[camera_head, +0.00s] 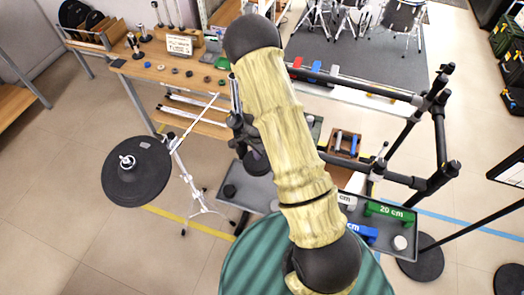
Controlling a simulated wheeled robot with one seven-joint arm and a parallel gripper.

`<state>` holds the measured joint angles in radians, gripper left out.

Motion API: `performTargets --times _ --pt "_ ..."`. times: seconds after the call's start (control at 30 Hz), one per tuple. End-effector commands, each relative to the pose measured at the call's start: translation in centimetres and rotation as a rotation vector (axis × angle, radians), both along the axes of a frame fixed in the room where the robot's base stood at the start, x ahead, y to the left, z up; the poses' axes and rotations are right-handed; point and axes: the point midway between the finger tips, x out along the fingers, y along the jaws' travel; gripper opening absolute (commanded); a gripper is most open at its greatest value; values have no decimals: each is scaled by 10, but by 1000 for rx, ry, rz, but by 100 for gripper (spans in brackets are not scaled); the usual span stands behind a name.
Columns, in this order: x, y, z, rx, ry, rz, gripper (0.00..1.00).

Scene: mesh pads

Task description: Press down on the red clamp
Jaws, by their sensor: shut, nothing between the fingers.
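A small red piece (297,62), which looks like the red clamp, sits at the left end of a long black bar (370,86), just right of my arm's upper end. It is small, and its exact shape is hard to tell. My arm, in a yellowish sleeve with black joints, crosses the middle of the view from bottom to top.
A wooden bench (165,72) with small round parts stands at upper left. A black cymbal pad (133,170) on a stand is at left. A grey tray (398,246) with green and blue blocks is at lower right. Black rack tubes (437,150) stand at right.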

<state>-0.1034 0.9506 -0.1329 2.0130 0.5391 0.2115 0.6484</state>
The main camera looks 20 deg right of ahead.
Motion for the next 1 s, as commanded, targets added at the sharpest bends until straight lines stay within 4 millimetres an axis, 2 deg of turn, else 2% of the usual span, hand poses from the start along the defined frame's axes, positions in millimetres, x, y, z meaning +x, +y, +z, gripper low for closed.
performTargets --times 1.0 --pt "0 0 -16 0 0 0 0"
